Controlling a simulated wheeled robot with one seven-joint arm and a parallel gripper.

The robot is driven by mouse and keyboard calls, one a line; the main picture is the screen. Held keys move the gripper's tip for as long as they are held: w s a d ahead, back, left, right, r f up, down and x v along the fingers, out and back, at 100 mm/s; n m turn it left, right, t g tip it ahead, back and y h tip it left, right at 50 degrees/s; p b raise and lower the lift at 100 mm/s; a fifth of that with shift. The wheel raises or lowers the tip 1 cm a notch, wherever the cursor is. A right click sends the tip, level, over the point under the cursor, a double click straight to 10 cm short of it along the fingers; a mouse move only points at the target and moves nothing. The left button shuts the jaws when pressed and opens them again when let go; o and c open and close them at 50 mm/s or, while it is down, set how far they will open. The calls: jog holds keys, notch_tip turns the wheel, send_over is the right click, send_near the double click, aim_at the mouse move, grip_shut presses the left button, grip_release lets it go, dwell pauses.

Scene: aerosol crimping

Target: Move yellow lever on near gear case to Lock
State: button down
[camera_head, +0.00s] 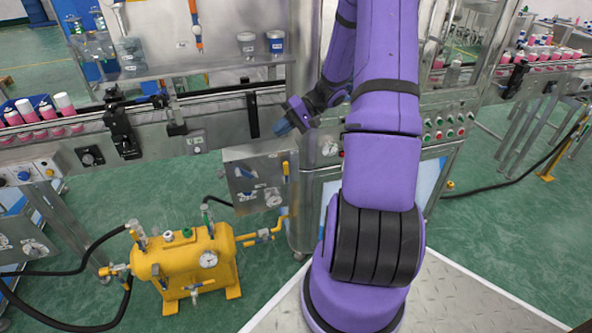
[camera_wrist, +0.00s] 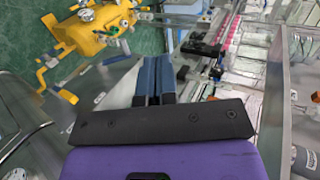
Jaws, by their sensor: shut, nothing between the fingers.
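A grey metal case (camera_head: 240,158) is mounted on the side of the machine column, left of my arm in the head view. A short upright yellow lever (camera_head: 285,168) sits at its right part, and a round gauge is below it. The lock marking is too small to read. My gripper (camera_head: 283,127) is shut and empty, with blue fingertips, above and near the top right of this case, apart from the lever. In the wrist view my gripper (camera_wrist: 152,75) shows its two blue fingers together.
A yellow tank (camera_head: 185,262) with a gauge, valves and black hoses stands on the green floor at lower left; it also shows in the wrist view (camera_wrist: 85,28). A conveyor rail (camera_head: 220,105) with pink cans runs behind. A grey control box (camera_head: 28,175) is at far left.

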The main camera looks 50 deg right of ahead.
jog(key=s+d+f+m+t+h, duration=0.2)
jog(key=s+d+f+m+t, duration=0.15)
jog(key=d+f, duration=0.35)
jog(key=s+d+f+m+t+h, duration=0.2)
jog(key=d+f+m+t, duration=0.15)
jog(key=f, duration=0.55)
jog(key=s+d+f+m+t+h, duration=0.2)
jog(key=s+d+f+t, duration=0.1)
jog(key=d+f+t, duration=0.4)
jog(key=g, duration=0.2)
send_near(286, 172)
jog(key=w+d+r, duration=0.1)
jog(key=w+d, duration=0.2)
jog(key=w, duration=0.2)
jog(key=shift+w+a+r+h, duration=0.15)
jog(key=shift+w+a, duration=0.35)
jog(key=shift+a, duration=0.25)
jog(key=shift+w+a+f+h, duration=0.1)
jog(key=shift+w+a+h, duration=0.05)
jog(key=shift+w+a, duration=0.5)
jog(key=shift+s+a+r, duration=0.1)
jog(key=shift+a, duration=0.05)
